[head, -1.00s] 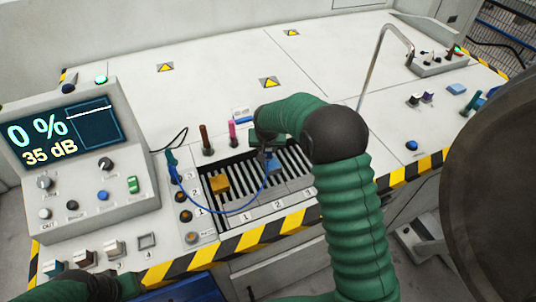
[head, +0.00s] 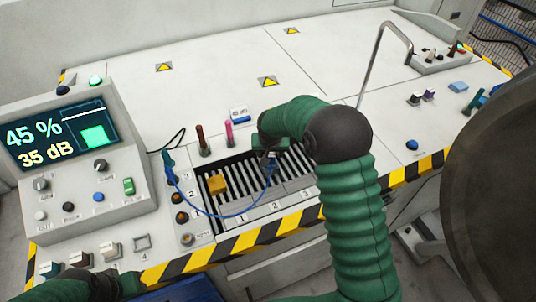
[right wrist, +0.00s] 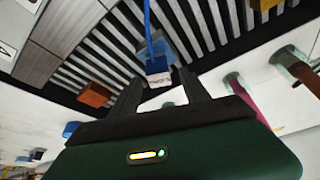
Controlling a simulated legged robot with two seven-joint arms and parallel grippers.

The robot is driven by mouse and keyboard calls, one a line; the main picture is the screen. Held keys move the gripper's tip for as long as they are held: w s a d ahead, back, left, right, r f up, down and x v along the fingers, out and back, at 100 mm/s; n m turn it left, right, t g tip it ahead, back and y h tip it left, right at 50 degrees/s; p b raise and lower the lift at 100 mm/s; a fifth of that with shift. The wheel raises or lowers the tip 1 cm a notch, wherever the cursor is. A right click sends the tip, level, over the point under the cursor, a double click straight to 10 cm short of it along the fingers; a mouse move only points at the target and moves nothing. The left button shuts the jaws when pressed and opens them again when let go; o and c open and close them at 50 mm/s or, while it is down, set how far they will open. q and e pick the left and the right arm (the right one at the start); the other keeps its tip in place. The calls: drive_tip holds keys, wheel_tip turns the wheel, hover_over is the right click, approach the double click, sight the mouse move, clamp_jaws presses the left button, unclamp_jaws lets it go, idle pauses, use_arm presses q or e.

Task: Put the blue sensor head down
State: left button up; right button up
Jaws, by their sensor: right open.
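The blue sensor head (right wrist: 157,68), with a white printed end, shows in the right wrist view over the dark slotted bed. Its blue cable (head: 222,214) loops from the console's left side to my right gripper. My right gripper (head: 268,160) is over the slotted bed (head: 297,163) in the head view. In the right wrist view the gripper (right wrist: 160,90) is open, with the sensor head between and just beyond its fingertips. I cannot tell whether the sensor head touches the slats.
A yellow-orange block (head: 217,184) sits on the bed's left part. A display (head: 62,135) reads 45 % and 35 dB. Brown (head: 202,139) and pink (head: 230,133) upright pegs stand behind the bed. A bent metal pipe (head: 378,55) rises to the right.

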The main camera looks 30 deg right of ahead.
drive_tip(key=v, duration=1)
drive_tip(key=s+a+f+n+y, duration=0.1)
drive_tip(key=s+a+f+n, duration=0.15)
drive_tip(key=s, duration=0.55)
drive_tip(key=s+a+f+n+g, duration=0.1)
drive_tip(key=s+a, duration=0.2)
drive_tip(key=s, duration=0.4)
drive_tip(key=s+a+f+n+y, duration=0.1)
drive_tip(key=s+a+n, duration=0.15)
drive_tip(key=s, duration=0.55)
use_arm(q)
drive_tip(key=w+p+v, duration=0.1)
drive_tip(key=p+v, duration=0.6)
drive_tip(key=shift+w+r, duration=0.2)
drive_tip(key=shift+r, duration=0.2)
use_arm(e)
wheel_tip(320, 180, up, 6)
drive_tip(key=shift+a+m, duration=0.2)
drive_tip(key=shift+m, duration=0.2)
drive_tip(key=shift+w+r, duration=0.1)
drive_tip(key=shift+r, duration=0.05)
